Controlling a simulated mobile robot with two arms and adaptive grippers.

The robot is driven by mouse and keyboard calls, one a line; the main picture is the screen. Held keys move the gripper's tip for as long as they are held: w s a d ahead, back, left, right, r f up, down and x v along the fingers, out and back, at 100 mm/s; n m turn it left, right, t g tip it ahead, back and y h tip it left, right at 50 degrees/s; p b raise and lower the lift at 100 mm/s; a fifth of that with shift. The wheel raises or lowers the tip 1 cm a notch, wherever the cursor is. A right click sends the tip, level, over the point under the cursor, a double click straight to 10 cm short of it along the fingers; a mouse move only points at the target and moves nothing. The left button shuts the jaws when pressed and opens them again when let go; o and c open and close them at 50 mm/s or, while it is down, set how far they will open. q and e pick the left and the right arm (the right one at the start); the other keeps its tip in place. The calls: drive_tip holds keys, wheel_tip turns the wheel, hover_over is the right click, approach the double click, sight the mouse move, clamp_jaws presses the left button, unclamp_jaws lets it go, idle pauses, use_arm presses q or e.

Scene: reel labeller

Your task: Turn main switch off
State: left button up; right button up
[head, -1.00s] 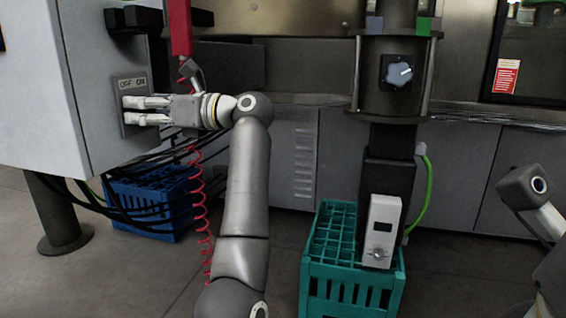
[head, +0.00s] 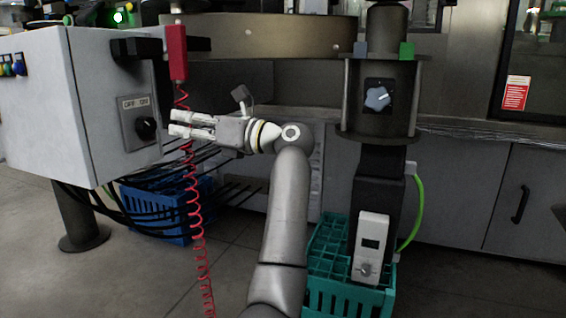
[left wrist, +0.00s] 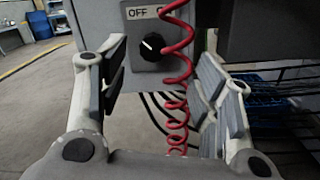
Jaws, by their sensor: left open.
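The main switch is a black rotary knob (head: 146,128) on a grey plate marked OFF and ON, on the side of the grey cabinet (head: 110,100). It also shows in the left wrist view (left wrist: 152,47), where its white mark tilts to the upper left, towards OFF. My left gripper (head: 180,124) is open and empty, to the right of the knob and apart from it. In the left wrist view the fingers (left wrist: 165,95) stand wide, with the knob ahead between them. My right gripper is out of view.
A red coiled cable (head: 195,210) hangs from a red box (head: 176,52) and crosses in front of my left gripper's opening. Blue crate (head: 165,215) and black cables lie below the cabinet. A teal crate (head: 330,235) stands right of my left arm.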

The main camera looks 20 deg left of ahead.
use_arm(q)
drive_tip(key=w+d+m+t+y+p, duration=0.2)
drive_tip(key=w+d+m+t+p, duration=0.4)
drive_tip(key=w+m+t+p, duration=0.8)
drive_tip(key=d+f+m+t+h+p, duration=0.2)
drive_tip(key=f+m+h+p, duration=0.4)
drive_tip(key=m, duration=0.3)
drive_tip(key=s+d+f+m+t+h+p, duration=0.1)
drive_tip(key=d+f+m+t+h+p, duration=0.2)
drive_tip(key=m, duration=0.7)
drive_tip(key=shift+d+f+m+h+p, duration=0.3)
drive_tip(key=shift+d+f+h+p, duration=0.7)
drive_tip(key=shift+f+h+p, duration=0.85)
